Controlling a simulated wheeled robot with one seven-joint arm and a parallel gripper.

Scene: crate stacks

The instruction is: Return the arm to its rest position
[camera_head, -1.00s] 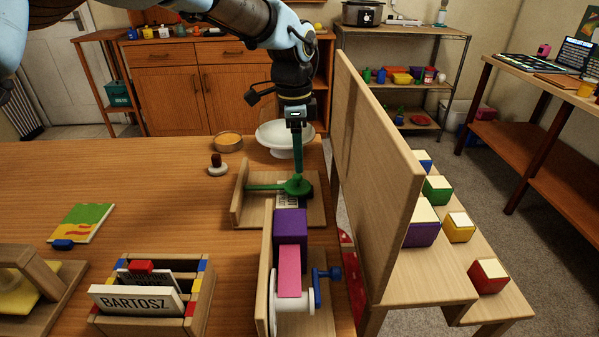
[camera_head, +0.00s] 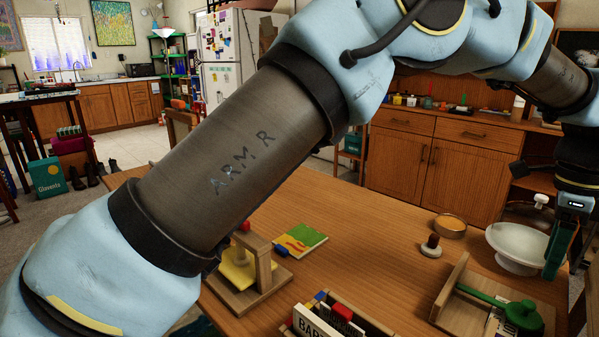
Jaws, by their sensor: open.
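My arm crosses the head view from lower left to upper right, a large grey and light-blue link filling the left and middle. My gripper (camera_head: 556,262) hangs at the right edge, pointing down, with dark green fingers. It is open, with nothing seen between the fingers. It is in front of the white bowl's right side and above and to the right of the green lever (camera_head: 515,312). The lever lies on a wooden stand (camera_head: 455,290) at the lower right, and the gripper looks apart from it.
The wooden table (camera_head: 350,230) holds a white bowl (camera_head: 510,240), a round tan dish (camera_head: 449,226), a dark-knobbed stamp (camera_head: 431,246), a painted card (camera_head: 300,240), a wooden frame (camera_head: 262,262) and a box with name plates (camera_head: 320,318). A wooden cabinet (camera_head: 425,165) stands behind. The table's middle is clear.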

